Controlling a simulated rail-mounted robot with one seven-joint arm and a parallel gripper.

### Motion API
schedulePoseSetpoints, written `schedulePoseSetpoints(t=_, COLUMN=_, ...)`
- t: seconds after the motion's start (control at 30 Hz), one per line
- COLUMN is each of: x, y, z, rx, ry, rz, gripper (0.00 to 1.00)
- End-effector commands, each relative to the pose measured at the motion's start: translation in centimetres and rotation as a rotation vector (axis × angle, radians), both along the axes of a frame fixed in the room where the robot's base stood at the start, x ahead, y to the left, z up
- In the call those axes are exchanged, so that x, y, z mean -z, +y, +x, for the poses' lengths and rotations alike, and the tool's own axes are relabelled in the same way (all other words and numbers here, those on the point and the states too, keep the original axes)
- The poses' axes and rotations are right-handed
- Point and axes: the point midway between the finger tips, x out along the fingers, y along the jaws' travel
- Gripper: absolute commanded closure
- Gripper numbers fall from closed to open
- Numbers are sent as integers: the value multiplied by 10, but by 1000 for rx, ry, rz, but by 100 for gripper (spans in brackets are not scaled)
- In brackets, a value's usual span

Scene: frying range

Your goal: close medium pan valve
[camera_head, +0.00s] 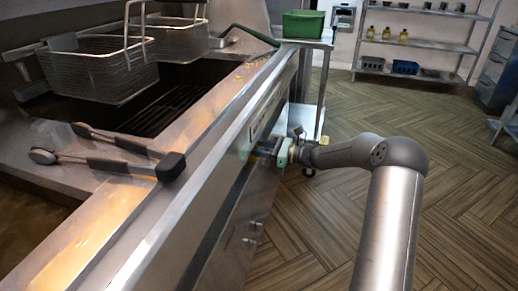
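My gripper (262,152) is at the front panel of the frying range (215,207), at or very near its surface. The fingers are small, dark and partly blended with the panel, so whether they are open or shut, or touch anything, is unclear. I cannot clearly make out the medium pan valve; the gripper and the steep viewing angle hide this part of the panel. Small metal fittings (250,243) sit lower on the front panel, apart from the gripper. I cannot tell what they are.
Two wire fry baskets (100,62) hang over the dark fryer well. Black-handled tongs (120,163) lie on the range top, one end near the front edge. A cart with a green bin (303,24) stands beyond the range. The wood-patterned floor (465,190) at right is clear.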

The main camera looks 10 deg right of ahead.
Motion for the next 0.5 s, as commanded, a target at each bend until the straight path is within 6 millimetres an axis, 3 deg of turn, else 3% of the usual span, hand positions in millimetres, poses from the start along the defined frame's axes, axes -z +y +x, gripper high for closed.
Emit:
schedulePoseSetpoints(t=0.03, x=0, y=0, z=0, rx=0, ry=0, rz=0, gripper=72)
schedulePoseSetpoints(t=0.13, x=0, y=0, z=0, rx=0, ry=0, rz=0, gripper=100)
schedulePoseSetpoints(t=0.5, x=1, y=0, z=-1, rx=0, ry=-31, rz=-17, gripper=100)
